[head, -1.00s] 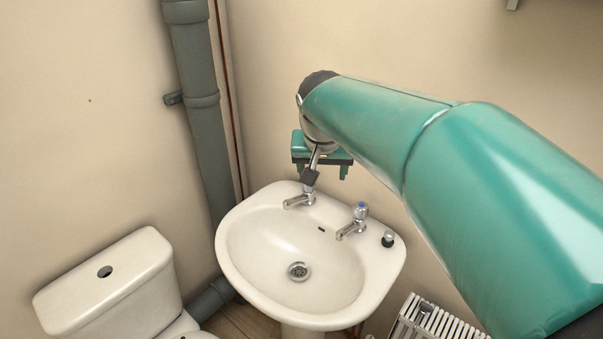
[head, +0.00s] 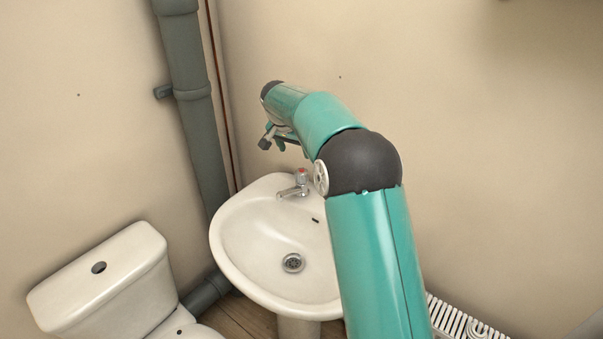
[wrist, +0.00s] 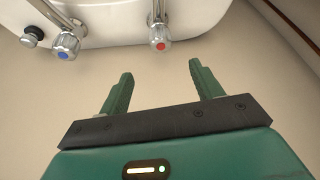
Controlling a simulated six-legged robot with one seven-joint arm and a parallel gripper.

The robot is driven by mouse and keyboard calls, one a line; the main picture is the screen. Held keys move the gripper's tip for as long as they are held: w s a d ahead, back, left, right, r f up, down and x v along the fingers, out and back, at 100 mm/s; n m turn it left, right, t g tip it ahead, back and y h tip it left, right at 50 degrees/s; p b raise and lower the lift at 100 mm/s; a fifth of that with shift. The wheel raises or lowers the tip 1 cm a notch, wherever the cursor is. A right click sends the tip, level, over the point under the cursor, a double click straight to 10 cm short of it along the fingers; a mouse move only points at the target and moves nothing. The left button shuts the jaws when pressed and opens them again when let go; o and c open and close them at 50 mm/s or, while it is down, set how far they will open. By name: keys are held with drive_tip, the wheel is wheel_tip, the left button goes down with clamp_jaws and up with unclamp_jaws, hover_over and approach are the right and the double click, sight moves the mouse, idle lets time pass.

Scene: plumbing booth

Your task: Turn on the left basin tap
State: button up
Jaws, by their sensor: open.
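The left basin tap (head: 299,183) is chrome with a red-marked top and stands upright on the back left rim of the white basin (head: 240,275). In the wrist view its ribbed head with the red disc (wrist: 160,38) lies just beyond the fingertips, lined up with the gap between them. My gripper (wrist: 160,70) is open and empty, its two green fingers apart and clear of the tap.
A toilet cistern (head: 100,280) stands left of the basin. A grey waste pipe (head: 190,110) runs down the corner. A white radiator (head: 455,318) is at lower right. A small dark-topped fitting (wrist: 33,35) sits beside the blue tap. The wall behind is close.

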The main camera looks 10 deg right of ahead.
sight(301, 171)
drive_tip(key=x, duration=1.4)
drive_tip(key=c, duration=1)
